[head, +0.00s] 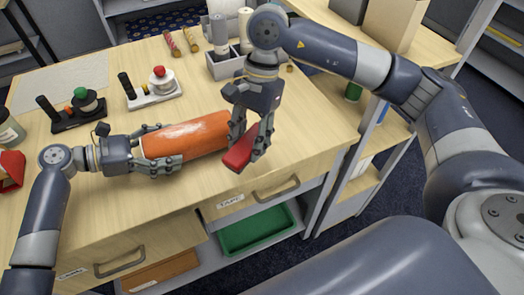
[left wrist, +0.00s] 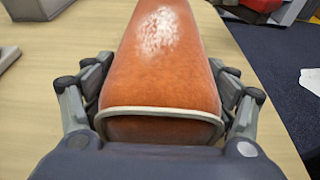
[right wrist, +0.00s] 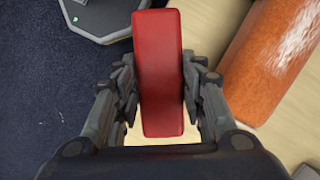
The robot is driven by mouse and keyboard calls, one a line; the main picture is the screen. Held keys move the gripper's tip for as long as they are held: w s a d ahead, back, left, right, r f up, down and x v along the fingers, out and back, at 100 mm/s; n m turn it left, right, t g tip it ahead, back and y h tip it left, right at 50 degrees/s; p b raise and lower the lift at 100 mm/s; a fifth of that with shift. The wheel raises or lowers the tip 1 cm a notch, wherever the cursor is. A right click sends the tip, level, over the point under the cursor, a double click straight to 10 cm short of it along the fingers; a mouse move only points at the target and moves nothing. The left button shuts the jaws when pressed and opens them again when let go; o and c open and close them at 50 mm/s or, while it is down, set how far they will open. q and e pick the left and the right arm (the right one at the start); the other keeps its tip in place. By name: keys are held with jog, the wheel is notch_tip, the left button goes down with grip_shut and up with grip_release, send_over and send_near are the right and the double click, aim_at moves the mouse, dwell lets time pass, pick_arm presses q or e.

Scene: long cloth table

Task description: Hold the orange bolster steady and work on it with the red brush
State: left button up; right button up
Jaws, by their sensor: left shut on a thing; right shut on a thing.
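The orange bolster (head: 205,134) lies on the wooden table near its front edge, with a pale whitish patch on its top. My left gripper (head: 160,150) is shut on its left end, one finger on each side; the left wrist view shows the bolster (left wrist: 160,60) between both fingers. My right gripper (head: 250,140) is shut on the red brush (head: 239,154), just beyond the bolster's right end at the table's front edge. In the right wrist view the brush (right wrist: 159,75) is upright between the fingers, apart from the bolster (right wrist: 268,60). Its bristles are hidden.
Two small stands with knobs, one black (head: 75,115) and one white (head: 152,92), stand behind the bolster. A grey caddy (head: 228,62) holds bottles at the back. A red object (head: 12,168) lies at far left. Drawers and a green tray (head: 256,229) are below the front edge.

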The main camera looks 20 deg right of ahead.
jog(key=w+a+r+m+t, duration=0.35)
jog(key=w+m, duration=0.25)
jog(key=m, duration=0.5)
notch_tip(320, 180, up, 6)
jog(key=m+t+h, duration=0.2)
jog(key=m+h, duration=0.1)
jog(key=m, duration=1)
send_over(201, 120)
jog(key=s, duration=0.1)
jog(key=shift+f, duration=3.4)
jog(key=shift+s+a+f, duration=0.1)
jog(key=shift+f, duration=0.45)
jog(key=shift+a, duration=0.35)
jog(key=shift+c, duration=0.5)
jog(key=shift+a, duration=4.95)
pick_arm(q)
jog(key=shift+a, duration=0.1)
pick_arm(e)
jog(key=shift+d, duration=0.35)
pick_arm(q)
jog(key=shift+c, duration=0.2)
pick_arm(e)
jog(key=shift+d, duration=5.05)
notch_tip(201, 120, up, 2)
jog(key=shift+d+r, duration=0.1)
jog(key=shift+r, duration=0.05)
notch_tip(201, 120, up, 6)
jog(key=shift+f, duration=0.1)
